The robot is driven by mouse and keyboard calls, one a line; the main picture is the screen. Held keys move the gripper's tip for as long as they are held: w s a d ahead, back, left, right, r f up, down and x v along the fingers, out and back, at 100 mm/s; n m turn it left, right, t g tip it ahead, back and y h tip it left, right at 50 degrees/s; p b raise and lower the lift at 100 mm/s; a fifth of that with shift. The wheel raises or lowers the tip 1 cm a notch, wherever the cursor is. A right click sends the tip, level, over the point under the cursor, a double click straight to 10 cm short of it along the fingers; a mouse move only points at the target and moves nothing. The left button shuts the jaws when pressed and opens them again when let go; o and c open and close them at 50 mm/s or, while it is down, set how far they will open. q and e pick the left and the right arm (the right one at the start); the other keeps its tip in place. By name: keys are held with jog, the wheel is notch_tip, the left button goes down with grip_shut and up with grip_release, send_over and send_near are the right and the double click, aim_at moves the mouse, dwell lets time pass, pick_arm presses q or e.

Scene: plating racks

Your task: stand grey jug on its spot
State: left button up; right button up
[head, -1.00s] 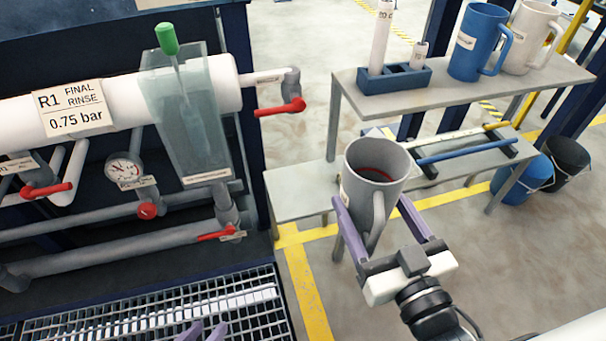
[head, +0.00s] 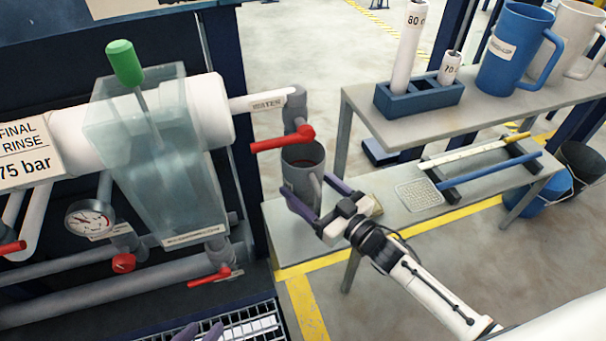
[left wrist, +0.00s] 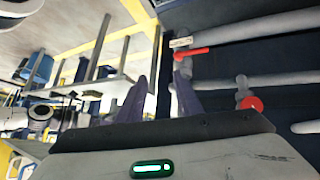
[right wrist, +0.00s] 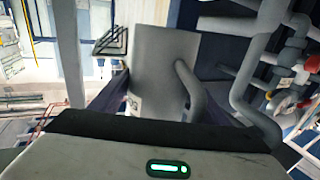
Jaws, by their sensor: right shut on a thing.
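The grey jug (head: 300,170) is upright in the head view, over or on the left end of the low bench (head: 295,245); I cannot tell whether its base touches. My right gripper (head: 318,203) is shut on it, with a finger at each side. In the right wrist view the jug (right wrist: 160,75) fills the space between the fingers, its handle at the right. My left gripper (head: 200,332) is at the bottom edge of the head view; the left wrist view shows its fingers (left wrist: 160,90) apart and empty.
A red-handled valve (head: 290,138) overlaps the jug's rim in view. A clear tank (head: 160,160) stands left of it. The upper shelf holds a blue jug (head: 512,50), a pale jug (head: 578,38) and a blue rack (head: 420,97).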

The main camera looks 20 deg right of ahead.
pick_arm(q)
jog(key=shift+s, duration=0.15)
pick_arm(e)
jog(key=shift+s+r, duration=0.15)
pick_arm(q)
jog(key=shift+r, duration=0.1)
pick_arm(e)
jog(key=shift+s+r+p, duration=0.1)
jog(key=shift+p, duration=0.3)
notch_tip(320, 180, down, 3)
jog(key=shift+b, duration=1.2)
jog(key=shift+f+b, duration=0.6)
jog(key=shift+f, duration=0.1)
pick_arm(q)
jog(key=shift+d+f+m+g+h, duration=0.45)
jog(key=shift+d+f, duration=0.2)
jog(key=shift+d, duration=0.25)
pick_arm(e)
jog(key=shift+f, duration=0.45)
pick_arm(q)
jog(key=shift+f+b, duration=0.25)
jog(key=shift+b, duration=0.4)
pick_arm(e)
jog(key=shift+f, duration=0.45)
